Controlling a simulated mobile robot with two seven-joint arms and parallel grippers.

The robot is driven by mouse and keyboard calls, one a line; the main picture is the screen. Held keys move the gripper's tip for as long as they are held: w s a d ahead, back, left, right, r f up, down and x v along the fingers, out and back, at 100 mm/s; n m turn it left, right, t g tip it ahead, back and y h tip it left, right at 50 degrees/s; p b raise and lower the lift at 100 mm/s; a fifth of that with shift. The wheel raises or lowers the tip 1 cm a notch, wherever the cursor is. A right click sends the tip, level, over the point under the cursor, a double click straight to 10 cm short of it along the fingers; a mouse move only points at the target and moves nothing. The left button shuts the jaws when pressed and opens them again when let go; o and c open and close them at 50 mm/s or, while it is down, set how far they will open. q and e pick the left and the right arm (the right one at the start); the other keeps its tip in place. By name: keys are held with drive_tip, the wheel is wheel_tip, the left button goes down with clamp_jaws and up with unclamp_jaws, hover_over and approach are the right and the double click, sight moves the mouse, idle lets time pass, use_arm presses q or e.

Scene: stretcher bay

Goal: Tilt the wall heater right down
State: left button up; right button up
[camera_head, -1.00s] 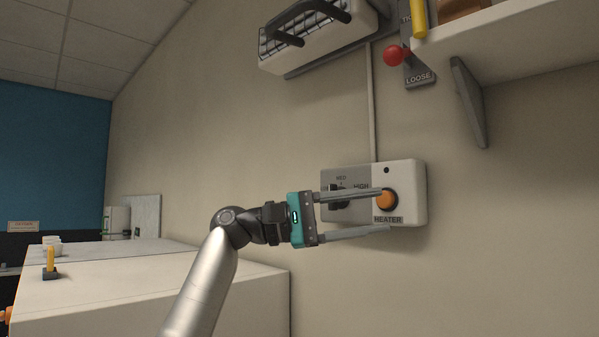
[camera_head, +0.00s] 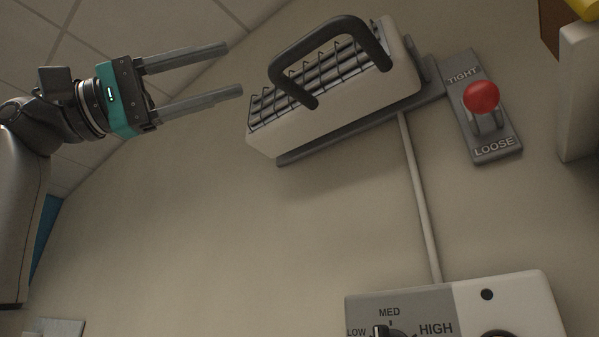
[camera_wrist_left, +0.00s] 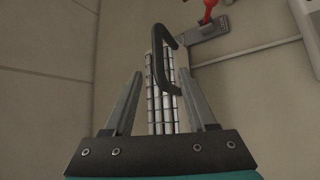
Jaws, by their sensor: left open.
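The wall heater (camera_head: 345,107) is a cream box with a wire grille and a dark curved handle (camera_head: 325,50) across its front, mounted on a grey wall bracket. My left gripper (camera_head: 235,70) is open and empty, just left of the heater and apart from it in the head view. In the left wrist view the heater's grille (camera_wrist_left: 160,90) and handle (camera_wrist_left: 166,60) show ahead, between and beyond the open fingers (camera_wrist_left: 158,85). A lever with a red knob (camera_head: 481,97) stands on a plate marked TIGHT and LOOSE, right of the heater. My right gripper is not seen.
A control box (camera_head: 510,300) with a LOW, MED, HIGH dial sits below on the wall, joined by a conduit (camera_head: 420,200). A shelf end (camera_head: 580,95) juts out at the upper right.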

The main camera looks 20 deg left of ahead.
use_arm(q)
drive_tip(key=p, duration=0.1)
approach(324, 43)
wheel_tip(324, 43, up, 2)
drive_tip(key=p+x, duration=0.1)
drive_tip(key=x, duration=0.2)
drive_tip(key=w+p+x, duration=0.1)
drive_tip(key=x, duration=0.2)
drive_tip(key=p+x, duration=0.1)
drive_tip(key=x, duration=0.2)
drive_tip(key=shift+w+a+r, duration=0.15)
drive_tip(key=shift+w+a, duration=0.05)
drive_tip(key=shift+w+d+r, duration=0.2)
drive_tip(key=shift+w+d, duration=0.05)
drive_tip(key=shift+d, duration=0.2)
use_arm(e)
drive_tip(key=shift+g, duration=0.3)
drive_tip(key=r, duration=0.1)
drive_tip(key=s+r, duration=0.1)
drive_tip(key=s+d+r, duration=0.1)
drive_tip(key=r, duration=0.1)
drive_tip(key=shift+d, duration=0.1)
use_arm(q)
drive_tip(key=shift+c, duration=0.3)
clamp_jaws()
